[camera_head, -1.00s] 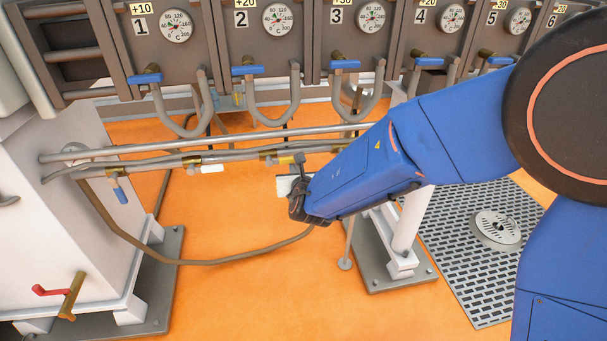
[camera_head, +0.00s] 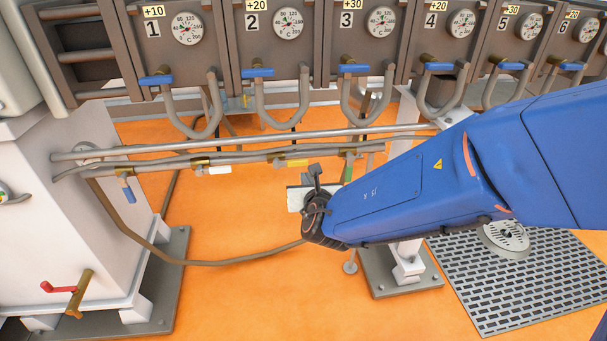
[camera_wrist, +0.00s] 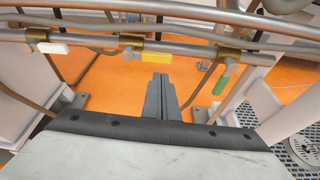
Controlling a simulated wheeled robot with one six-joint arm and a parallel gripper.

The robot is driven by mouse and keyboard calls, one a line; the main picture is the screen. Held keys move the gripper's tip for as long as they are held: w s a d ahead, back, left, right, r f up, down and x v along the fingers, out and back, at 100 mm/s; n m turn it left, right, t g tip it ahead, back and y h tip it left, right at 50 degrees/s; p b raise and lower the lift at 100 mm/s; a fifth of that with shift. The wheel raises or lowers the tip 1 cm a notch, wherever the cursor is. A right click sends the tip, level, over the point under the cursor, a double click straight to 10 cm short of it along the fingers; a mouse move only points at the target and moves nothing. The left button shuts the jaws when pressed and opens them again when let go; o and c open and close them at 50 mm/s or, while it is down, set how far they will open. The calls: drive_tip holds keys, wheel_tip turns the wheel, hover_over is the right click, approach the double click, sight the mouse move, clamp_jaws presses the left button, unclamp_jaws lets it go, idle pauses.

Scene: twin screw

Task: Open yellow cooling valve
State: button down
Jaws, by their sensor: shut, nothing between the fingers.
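The yellow valve handle (camera_head: 297,162) lies along its horizontal pipe, just below it; it also shows in the wrist view (camera_wrist: 156,57). My gripper (camera_head: 313,172) is shut and empty, in front of and slightly right of the yellow handle in the head view. In the wrist view my gripper's fingers (camera_wrist: 160,82) are together and point at the pipe just below the yellow handle. Whether they touch it is unclear, but they look apart.
A white handle (camera_wrist: 52,48) lies along the same pipe to the left. A green handle (camera_wrist: 221,86) hangs tilted to the right. A blue handle (camera_head: 127,196) hangs down at the far left. Pipes (camera_head: 230,146) run close above and behind. Orange floor shows below.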

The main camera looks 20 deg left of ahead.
drive_tip(key=v, duration=0.9)
drive_tip(key=w+d+r+m+t+h, duration=0.1)
drive_tip(key=w+d+r+m+h, duration=0.25)
drive_tip(key=d, duration=0.55)
drive_tip(key=w+d+m+h, duration=0.3)
drive_tip(key=w+d+m, duration=0.3)
drive_tip(key=d, duration=0.4)
drive_tip(key=s+d+m+g+h, duration=0.25)
drive_tip(key=d+m+h, duration=0.25)
drive_tip(key=d+m, duration=1.05)
drive_tip(key=s+d+f+m+g, duration=0.1)
drive_tip(key=s+d+m+g, duration=0.55)
drive_tip(key=d, duration=0.85)
drive_tip(key=s+f+m+y, duration=0.1)
drive_tip(key=s+m+y, duration=0.2)
drive_tip(key=s+m, duration=0.7)
drive_tip(key=s, duration=0.4)
drive_tip(key=shift+t+y, duration=0.35)
drive_tip(key=shift+t, duration=0.05)
drive_tip(key=shift+s+a+m, duration=0.1)
drive_tip(key=shift+a+m, duration=0.15)
